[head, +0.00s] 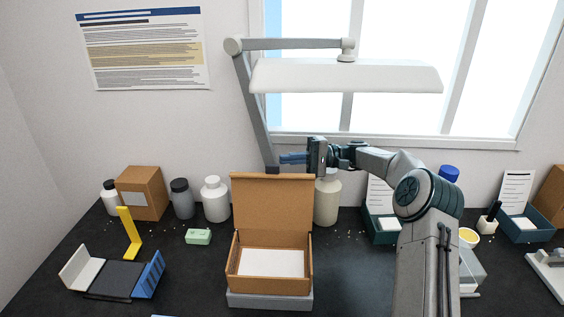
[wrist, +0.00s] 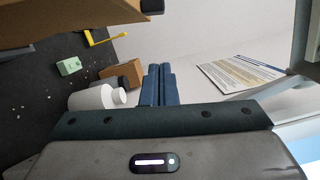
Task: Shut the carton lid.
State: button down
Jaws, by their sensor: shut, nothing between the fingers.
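The brown carton (head: 233,262) stands on a grey block on the dark worktop, with a white sheet (head: 271,263) inside. Its lid (head: 272,204) stands open, upright at the back edge. My gripper (head: 282,158) is above and behind the lid's top edge, fingers pointing left, apart from the lid as far as I can tell. In the wrist view my blue fingers (wrist: 157,85) are together with nothing between them. A brown panel at the top left of the wrist view (wrist: 60,18) looks like part of the lid.
A lamp arm (head: 256,115) rises behind the carton, close to my gripper, with its shade (head: 345,77) above. White bottles (head: 215,199) (head: 327,200) stand either side. A yellow bracket (head: 129,235), green block (head: 198,237) and grey-blue stand (head: 112,278) lie left.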

jog(key=s, duration=0.1)
jog(key=s+a, duration=0.1)
jog(key=s, duration=0.1)
jog(key=s+a+r+p, duration=0.1)
jog(key=shift+s, duration=0.2)
jog(key=shift+s+f, duration=0.1)
jog(key=shift+s, duration=0.05)
dwell(0.4)
